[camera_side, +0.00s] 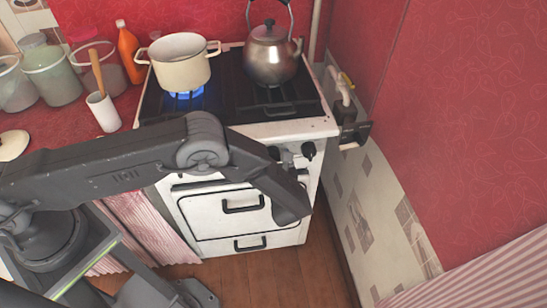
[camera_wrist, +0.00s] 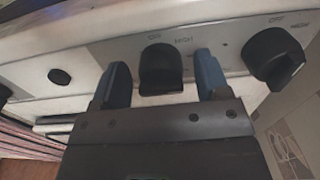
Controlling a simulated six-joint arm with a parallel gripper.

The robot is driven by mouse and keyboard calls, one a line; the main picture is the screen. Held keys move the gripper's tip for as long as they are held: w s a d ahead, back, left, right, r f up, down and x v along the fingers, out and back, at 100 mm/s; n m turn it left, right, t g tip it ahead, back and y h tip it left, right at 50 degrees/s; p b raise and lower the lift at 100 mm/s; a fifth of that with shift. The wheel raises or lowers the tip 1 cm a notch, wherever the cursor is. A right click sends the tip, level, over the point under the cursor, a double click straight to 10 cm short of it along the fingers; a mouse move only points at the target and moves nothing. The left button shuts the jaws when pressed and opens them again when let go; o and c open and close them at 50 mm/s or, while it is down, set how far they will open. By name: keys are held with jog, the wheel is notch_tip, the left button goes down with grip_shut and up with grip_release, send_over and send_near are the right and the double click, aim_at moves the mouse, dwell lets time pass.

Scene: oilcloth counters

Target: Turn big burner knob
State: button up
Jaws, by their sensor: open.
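The stove (camera_side: 215,212) is white with a black top and black knobs on its front panel. In the wrist view, a black knob (camera_wrist: 160,70) stands between the two fingers of my gripper (camera_wrist: 162,78), with a small gap in the picture on each side. The fingers are open. The markings above this knob are blurred, so I cannot tell which burner it serves. A second black knob (camera_wrist: 275,60) is outside the right finger, beside an "OFF" mark. In the side view a knob (camera_side: 308,150) shows at the right of the panel; my arm hides much of the rest.
A cream pot (camera_side: 180,70) stands over a lit blue flame (camera_side: 186,95). A metal kettle (camera_side: 272,55) stands at the back right. A small round button (camera_wrist: 60,77) is left of the fingers. A pipe and valve (camera_side: 346,90) are on the wall to the right.

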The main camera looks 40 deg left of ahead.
jog(key=shift+c, duration=0.3)
jog(key=c, duration=0.8)
jog(key=shift+n, duration=2.3)
jog(key=shift+c, duration=0.2)
jog(key=o, duration=0.9)
jog(key=shift+s, duration=0.1)
jog(key=v, duration=1.3)
jog(key=shift+s+d, duration=0.25)
